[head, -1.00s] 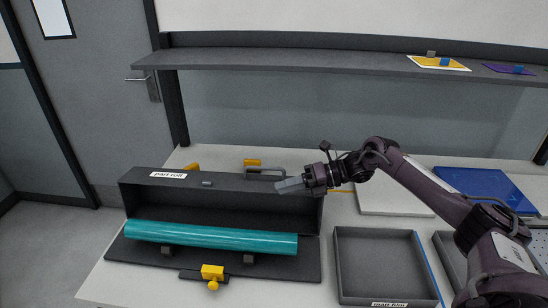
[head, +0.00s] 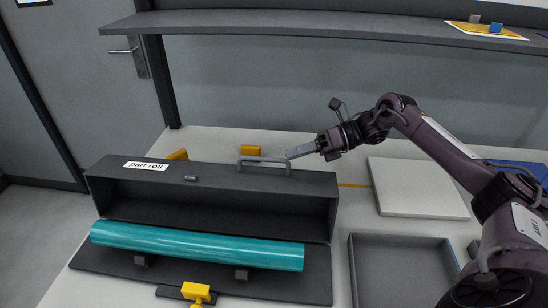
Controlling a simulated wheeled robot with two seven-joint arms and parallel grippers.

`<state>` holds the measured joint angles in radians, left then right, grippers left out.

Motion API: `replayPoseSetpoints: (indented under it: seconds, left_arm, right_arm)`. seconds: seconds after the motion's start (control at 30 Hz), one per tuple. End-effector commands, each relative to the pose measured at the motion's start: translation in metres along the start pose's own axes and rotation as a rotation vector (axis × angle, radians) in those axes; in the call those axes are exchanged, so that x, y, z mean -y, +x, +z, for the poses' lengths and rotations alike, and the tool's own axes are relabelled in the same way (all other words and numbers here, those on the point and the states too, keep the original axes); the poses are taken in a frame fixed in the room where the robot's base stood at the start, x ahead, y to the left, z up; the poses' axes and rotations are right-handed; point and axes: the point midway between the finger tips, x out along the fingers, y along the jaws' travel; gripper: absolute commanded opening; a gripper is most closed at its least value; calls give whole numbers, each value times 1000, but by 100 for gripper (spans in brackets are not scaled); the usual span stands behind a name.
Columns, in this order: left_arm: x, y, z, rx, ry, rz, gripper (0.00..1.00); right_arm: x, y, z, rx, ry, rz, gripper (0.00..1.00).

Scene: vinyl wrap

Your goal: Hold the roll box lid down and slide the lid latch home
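The roll box lid (head: 215,192), labelled "part roll", stands raised at the back of the box, its dark hollow facing me. A grey handle (head: 264,159) is on its top edge. The teal roll (head: 200,247) lies in front of it on the dark base (head: 305,287). A yellow latch piece (head: 196,291) sits at the base's front edge. My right gripper (head: 291,153) is at the right end of the handle, its fingers pointing left. I cannot tell whether they touch the handle, or whether they are open or shut. My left gripper is out of view.
A grey tray (head: 355,270) stands right of the box, with a pale flat board (head: 415,190) behind it. Yellow blocks (head: 250,149) are behind the lid. A dark shelf (head: 300,27) runs above the bench. White bench shows between box and tray.

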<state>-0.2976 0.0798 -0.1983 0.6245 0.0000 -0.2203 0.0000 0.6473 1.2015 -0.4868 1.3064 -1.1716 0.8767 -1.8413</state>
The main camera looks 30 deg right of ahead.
Motion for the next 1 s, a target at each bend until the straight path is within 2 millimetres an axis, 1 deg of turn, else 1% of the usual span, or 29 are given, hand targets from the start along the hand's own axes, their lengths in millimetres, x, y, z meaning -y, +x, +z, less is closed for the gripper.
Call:
replayPoseSetpoints:
  seconds: [0.03, 0.1, 0.3, 0.47, 0.7, 0.73, 0.97, 1.0]
  left_arm:
    - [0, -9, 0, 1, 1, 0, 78]
    - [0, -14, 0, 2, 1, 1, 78]
    - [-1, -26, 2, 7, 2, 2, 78]
    - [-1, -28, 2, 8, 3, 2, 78]
    - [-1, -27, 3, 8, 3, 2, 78]
    - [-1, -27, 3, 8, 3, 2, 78]
    - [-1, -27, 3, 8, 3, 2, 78]
    - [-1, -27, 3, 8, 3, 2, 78]
  right_arm:
    - [-4, 9, 2, -1, 2, 5, 33]
    - [-4, 21, 2, 0, 2, 5, 33]
    - [-3, 49, 2, 1, 2, 3, 33]
    - [-1, 59, 1, 1, 2, 1, 33]
    - [0, 61, 0, 1, 2, -1, 33]
    - [0, 60, 0, 1, 2, -1, 31]
    - [0, 60, 0, 1, 2, -1, 1]
    - [0, 60, 0, 1, 2, -1, 0]
